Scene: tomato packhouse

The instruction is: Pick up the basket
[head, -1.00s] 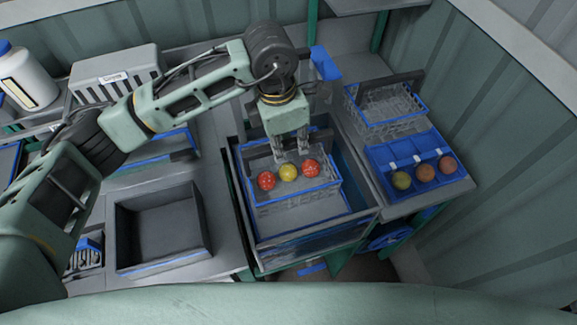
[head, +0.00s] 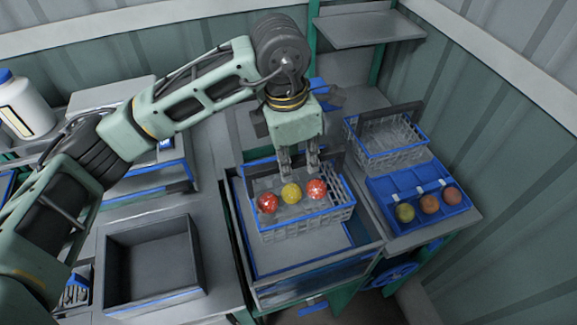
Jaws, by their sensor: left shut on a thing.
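A grey wire basket with a blue rim (head: 306,222) holds two red tomatoes (head: 268,203) and a yellow one (head: 291,193). My left gripper (head: 299,171) points down at the basket's back side, shut on its dark upright handle, which it partly hides. The basket is over a grey, blue-lined bin (head: 277,264), and its base looks raised above the bin floor. My right gripper is not in view.
An empty wire basket (head: 385,145) stands at the right, behind a blue tray (head: 419,222) with three tomatoes in a row. An empty dark box (head: 151,263) sits at the left. A white bottle (head: 25,106) stands far left.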

